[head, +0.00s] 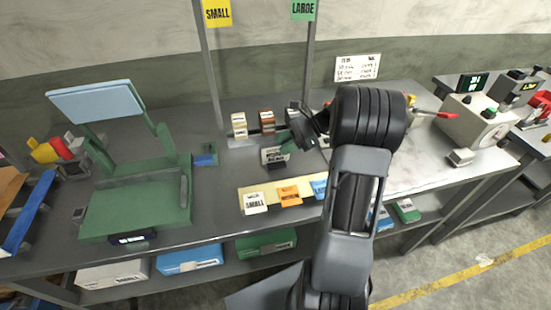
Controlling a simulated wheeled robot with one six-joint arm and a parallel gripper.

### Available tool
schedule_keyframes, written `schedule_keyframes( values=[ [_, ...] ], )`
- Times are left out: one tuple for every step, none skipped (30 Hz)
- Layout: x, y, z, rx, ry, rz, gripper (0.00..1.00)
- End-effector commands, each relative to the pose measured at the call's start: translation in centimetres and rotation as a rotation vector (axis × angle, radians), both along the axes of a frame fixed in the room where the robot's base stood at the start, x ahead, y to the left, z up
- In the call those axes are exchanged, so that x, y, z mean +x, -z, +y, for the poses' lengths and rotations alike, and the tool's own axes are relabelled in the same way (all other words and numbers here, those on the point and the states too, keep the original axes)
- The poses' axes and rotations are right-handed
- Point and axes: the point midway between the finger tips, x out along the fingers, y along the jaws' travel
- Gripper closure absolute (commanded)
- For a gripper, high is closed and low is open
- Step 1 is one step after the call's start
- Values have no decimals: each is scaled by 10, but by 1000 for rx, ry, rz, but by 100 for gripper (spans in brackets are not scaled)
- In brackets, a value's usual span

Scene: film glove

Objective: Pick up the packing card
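Several labelled cards lie in a row on a pale yellow strip (246,190) near the front of the grey bench: a white card marked SMALL (255,202), an orange card (289,195) and a blue card (319,188) partly hidden by my arm. I cannot tell which of these is the packing card. My gripper (300,128) is above the back middle of the bench, just right of the small standing card. It is dark and small in view, and its fingers cannot be made out clearly.
A green folding frame with a pale blue panel (96,102) stands on the left. Small boxes (266,122) stand in a row at the back. A cream machine with a red lever (473,123) is at the right. Two posts carry SMALL (217,12) and LARGE (303,10) signs.

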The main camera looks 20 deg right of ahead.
Motion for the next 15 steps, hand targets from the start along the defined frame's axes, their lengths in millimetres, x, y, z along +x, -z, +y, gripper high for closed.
schedule_keyframes(
  values=[
    [1, 2, 7, 0, -2, 2, 65],
    [2, 5, 10, 0, -3, 1, 65],
    [3, 7, 14, 0, -3, 1, 65],
    [3, 8, 16, 0, -2, 1, 65],
    [4, 9, 18, 0, -2, 1, 65],
    [4, 11, 20, 0, -1, 0, 65],
    [4, 11, 21, 0, 0, 1, 65],
    [4, 12, 22, 0, 0, 1, 65],
    [5, 12, 22, 0, 0, 1, 65],
    [5, 12, 22, 0, 0, 0, 65],
    [5, 13, 22, 0, 0, 0, 65],
    [5, 13, 22, 0, 0, 0, 65],
    [5, 12, 22, 0, 0, 0, 65],
    [5, 12, 22, -1, 0, 0, 65],
    [5, 12, 22, 0, 0, 0, 65]
  ],
)
